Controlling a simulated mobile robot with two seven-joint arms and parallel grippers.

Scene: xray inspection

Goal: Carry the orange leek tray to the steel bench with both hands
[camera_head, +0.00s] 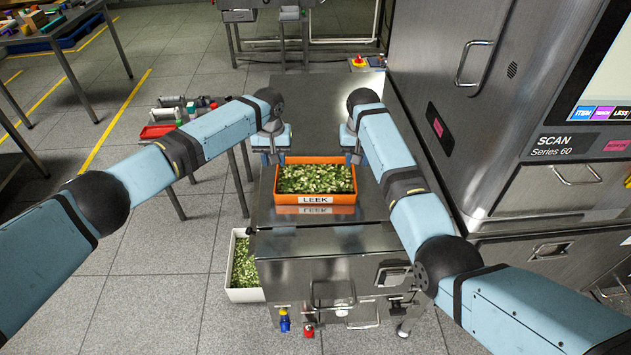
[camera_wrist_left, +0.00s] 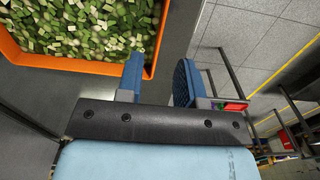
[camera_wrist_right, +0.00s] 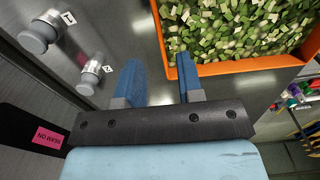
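The orange leek tray (camera_head: 316,198), full of chopped green leek and labelled LEEK, rests on the steel top (camera_head: 290,218) in front of the scanner. My left gripper (camera_head: 271,157) is at the tray's left side, open. In the left wrist view its fingers (camera_wrist_left: 158,75) are apart, with the orange rim (camera_wrist_left: 158,40) showing between them. My right gripper (camera_head: 352,157) is at the right side, also open. In the right wrist view its fingers (camera_wrist_right: 160,75) stand either side of the orange rim (camera_wrist_right: 168,45). I cannot tell whether any finger touches the tray.
A metal table with a red tray (camera_head: 157,131) and bottles stands to the left. Another steel table (camera_head: 60,32) with goods is at the far left. The scanner cabinet (camera_head: 480,120) closes the right side. A white crate of leek (camera_head: 240,294) stands low at the left.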

